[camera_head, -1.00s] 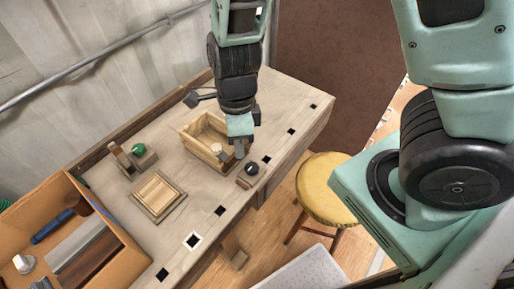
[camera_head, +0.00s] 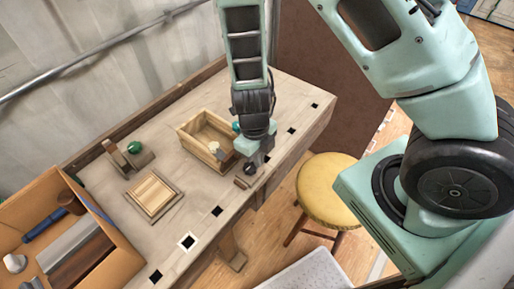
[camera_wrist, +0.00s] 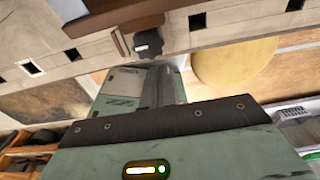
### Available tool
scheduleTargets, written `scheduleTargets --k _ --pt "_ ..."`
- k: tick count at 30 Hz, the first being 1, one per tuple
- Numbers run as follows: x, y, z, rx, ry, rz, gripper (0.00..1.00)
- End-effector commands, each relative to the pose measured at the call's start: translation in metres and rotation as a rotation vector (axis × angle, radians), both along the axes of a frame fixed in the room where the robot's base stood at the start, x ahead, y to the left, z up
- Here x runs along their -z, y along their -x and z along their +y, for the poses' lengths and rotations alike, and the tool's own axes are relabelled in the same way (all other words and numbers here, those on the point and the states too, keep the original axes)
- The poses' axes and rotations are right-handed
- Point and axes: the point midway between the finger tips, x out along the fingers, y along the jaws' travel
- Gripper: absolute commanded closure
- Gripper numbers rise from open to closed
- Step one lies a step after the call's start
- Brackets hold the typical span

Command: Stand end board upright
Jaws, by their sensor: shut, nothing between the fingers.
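An open wooden box (camera_head: 190,138) stands on the workbench, with a pale round knob (camera_head: 214,147) at its near end. A framed, slatted wooden panel (camera_head: 153,194) lies flat on the bench to the left. I cannot tell for certain which piece is the end board. My gripper (camera_head: 260,158) is shut and empty, just right of the box near the bench's front edge. It is close to a black knob (camera_head: 250,168) on a small wooden block (camera_head: 241,181). The wrist view shows my gripper (camera_wrist: 150,72) below that black knob (camera_wrist: 148,43); contact is unclear.
The workbench (camera_head: 290,105) has dark square holes along its front edge. A wooden fixture with a green knob (camera_head: 134,147) stands at the back left. A tool-filled cardboard box (camera_head: 112,276) is at the lower left. A yellow stool (camera_head: 328,185) stands on the floor beside the bench.

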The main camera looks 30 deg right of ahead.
Motion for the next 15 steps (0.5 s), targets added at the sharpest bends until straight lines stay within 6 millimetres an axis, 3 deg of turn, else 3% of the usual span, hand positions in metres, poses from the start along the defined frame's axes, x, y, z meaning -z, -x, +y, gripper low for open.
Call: scheduleTargets --k 2,9,15 --pt "0.015 0.002 -0.001 0.002 -0.001 0.004 1.0" --pt "0.002 -0.025 0.011 -0.003 -0.001 -0.003 1.0" --pt "0.002 -0.034 0.015 -0.002 0.0 0.0 1.0"
